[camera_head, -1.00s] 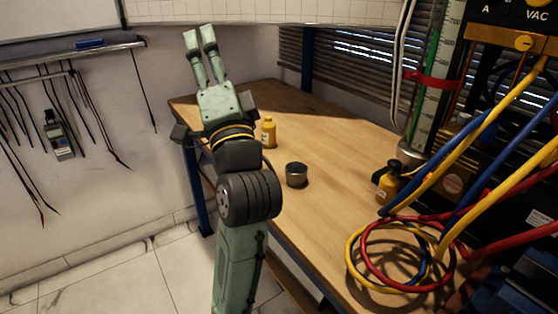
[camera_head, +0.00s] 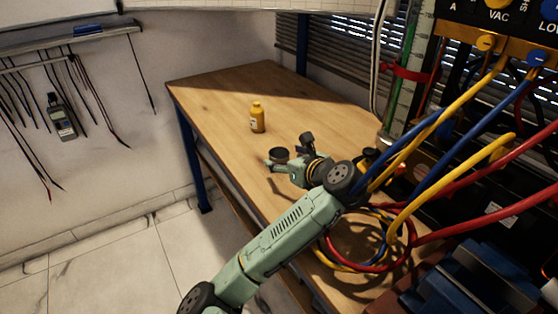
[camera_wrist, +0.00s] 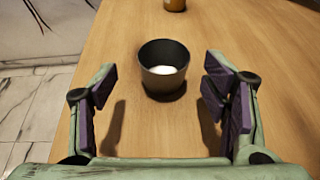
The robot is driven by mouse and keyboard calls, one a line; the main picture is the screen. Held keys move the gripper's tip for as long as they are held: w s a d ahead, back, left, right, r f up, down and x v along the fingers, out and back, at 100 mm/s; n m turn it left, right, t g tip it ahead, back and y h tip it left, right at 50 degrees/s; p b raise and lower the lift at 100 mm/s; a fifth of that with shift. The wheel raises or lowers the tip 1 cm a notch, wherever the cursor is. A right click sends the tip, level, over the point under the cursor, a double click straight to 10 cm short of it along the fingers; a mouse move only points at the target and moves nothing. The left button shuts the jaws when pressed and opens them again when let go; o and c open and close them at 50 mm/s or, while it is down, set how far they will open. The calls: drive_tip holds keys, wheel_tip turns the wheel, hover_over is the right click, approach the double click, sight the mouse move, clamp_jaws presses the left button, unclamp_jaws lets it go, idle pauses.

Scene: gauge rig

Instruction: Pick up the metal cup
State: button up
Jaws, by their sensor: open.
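The metal cup (camera_wrist: 163,78) stands upright on the wooden table in the wrist view, dark inside with a pale patch at the bottom. In the head view the cup (camera_head: 279,155) shows small at my fingertips, its lower part partly hidden by the gripper. My gripper (camera_wrist: 159,86) is open and empty. Its purple-padded fingers are at the left and right of the cup, with a gap on each side. The cup is roughly centred between them and extends forward past the tips. In the head view my gripper (camera_head: 273,165) is low over the table.
A yellow bottle (camera_head: 257,118) stands behind the cup; its base shows in the wrist view (camera_wrist: 175,5). Coiled red, blue and yellow cables (camera_head: 375,255) lie to the right, beside the gauge rig. The table (camera_head: 215,95) is clear at the back left.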

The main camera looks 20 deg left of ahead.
sight(275, 150)
drive_tip(key=p+x, duration=0.1)
drive_tip(key=x, duration=0.4)
drive_tip(key=shift+w+d+f+p, duration=0.1)
drive_tip(key=shift+w+f+p, duration=0.1)
drive_tip(key=shift+f+p, duration=0.15)
drive_tip(key=shift+r, duration=0.1)
drive_tip(key=c, duration=1.3)
drive_tip(key=shift+o, duration=0.2)
drive_tip(key=shift+r, duration=0.1)
drive_tip(key=shift+r, duration=0.5)
wheel_tip(275, 150, up, 2)
drive_tip(key=shift+r+b, duration=0.1)
drive_tip(key=shift+b, duration=0.4)
drive_tip(key=s+a+b, duration=0.2)
drive_tip(key=s+a, duration=0.1)
drive_tip(key=s, duration=0.4)
drive_tip(key=s+a+r+b, duration=0.1)
drive_tip(key=s+a+b, duration=0.1)
drive_tip(key=s, duration=0.5)
drive_tip(key=shift+s+a+r+b, duration=0.25)
drive_tip(key=shift+s+a+b, duration=0.15)
drive_tip(key=shift+a, duration=0.15)
